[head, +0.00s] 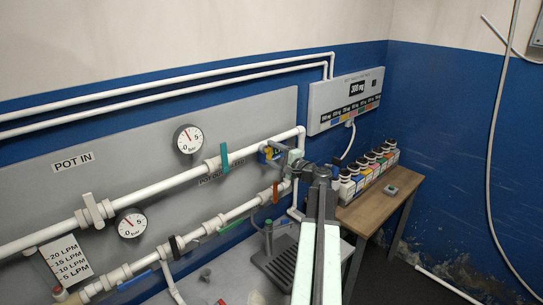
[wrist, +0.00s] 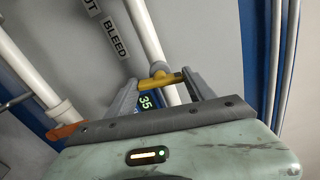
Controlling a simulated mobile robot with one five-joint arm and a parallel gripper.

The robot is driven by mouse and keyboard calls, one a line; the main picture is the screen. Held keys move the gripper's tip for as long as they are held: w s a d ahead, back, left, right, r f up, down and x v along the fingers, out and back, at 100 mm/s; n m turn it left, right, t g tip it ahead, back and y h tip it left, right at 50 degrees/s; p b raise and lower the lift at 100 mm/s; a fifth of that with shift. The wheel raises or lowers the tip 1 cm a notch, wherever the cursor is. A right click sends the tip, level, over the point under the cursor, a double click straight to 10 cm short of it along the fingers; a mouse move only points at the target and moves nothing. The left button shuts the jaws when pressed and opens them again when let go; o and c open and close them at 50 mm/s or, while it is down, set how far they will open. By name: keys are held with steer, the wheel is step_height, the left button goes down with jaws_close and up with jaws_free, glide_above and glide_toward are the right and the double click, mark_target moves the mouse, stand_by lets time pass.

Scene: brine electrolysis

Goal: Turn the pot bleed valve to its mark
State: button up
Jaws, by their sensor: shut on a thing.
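A yellow valve handle (wrist: 158,80) lies between the two fingers of my gripper (wrist: 160,88) in the wrist view, and the gripper is shut on it. It sits by a white pipe, close to the BLEED label (wrist: 116,39). In the head view my gripper (head: 292,161) is at the right end of the pipe panel, and a bit of the yellow handle (head: 268,154) shows just left of it. My fingers and arm hide part of the valve. I cannot make out its mark in either view.
A small green display reading 35 (wrist: 147,101) sits behind the handle. An orange handle (head: 276,191) is just below my gripper, and a teal handle (head: 224,157) is to the left. A wooden table (head: 374,209) with several bottles stands at right, under a wall box (head: 345,99).

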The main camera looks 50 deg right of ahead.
steer(key=shift+r+n, duration=0.1)
steer(key=shift+n, duration=0.8)
steer(key=o, duration=1.4)
steer(key=shift+w, duration=0.15)
steer(key=s, duration=0.8)
steer(key=shift+a, duration=0.25)
